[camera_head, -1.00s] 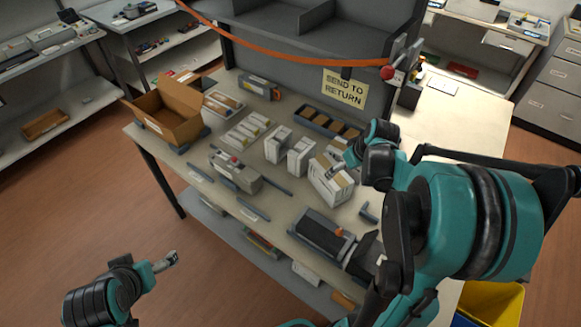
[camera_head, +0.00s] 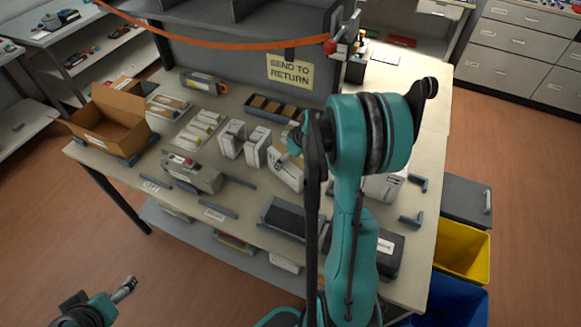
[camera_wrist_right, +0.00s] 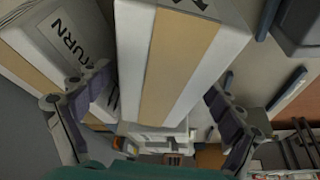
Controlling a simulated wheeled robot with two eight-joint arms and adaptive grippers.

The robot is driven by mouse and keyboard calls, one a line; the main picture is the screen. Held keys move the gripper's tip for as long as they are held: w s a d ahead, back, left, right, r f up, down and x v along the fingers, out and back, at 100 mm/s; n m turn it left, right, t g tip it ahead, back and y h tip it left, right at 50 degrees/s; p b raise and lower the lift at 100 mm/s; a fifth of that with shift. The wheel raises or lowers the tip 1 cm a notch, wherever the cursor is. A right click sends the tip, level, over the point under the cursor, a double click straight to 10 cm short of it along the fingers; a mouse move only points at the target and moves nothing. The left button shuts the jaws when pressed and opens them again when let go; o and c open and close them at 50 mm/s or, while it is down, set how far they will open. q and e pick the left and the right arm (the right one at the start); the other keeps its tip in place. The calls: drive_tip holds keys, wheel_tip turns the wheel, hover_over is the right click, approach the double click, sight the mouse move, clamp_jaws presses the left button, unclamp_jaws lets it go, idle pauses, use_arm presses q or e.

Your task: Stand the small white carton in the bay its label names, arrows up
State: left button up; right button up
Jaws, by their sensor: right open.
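In the head view several white cartons stand mid-table: a left one (camera_head: 232,138), a middle one (camera_head: 257,147) and a right one (camera_head: 287,173), partly hidden by my right arm. In the right wrist view a white carton with a tan tape strip (camera_wrist_right: 180,60) lies between the spread fingers of my right gripper (camera_wrist_right: 160,125), with arrow marks near its top edge. No clear grip contact shows.
An open brown box (camera_head: 108,122) stands at the table's left. A grey device (camera_head: 193,174) and a dark cartridge (camera_head: 290,217) sit near the front. A yellow bin (camera_head: 462,250) stands at the right.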

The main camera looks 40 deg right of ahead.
drive_tip(key=shift+s+r, duration=0.1)
drive_tip(key=shift+r, duration=0.05)
drive_tip(key=shift+f+b, duration=0.3)
idle(0.3)
drive_tip(key=c, duration=1.6)
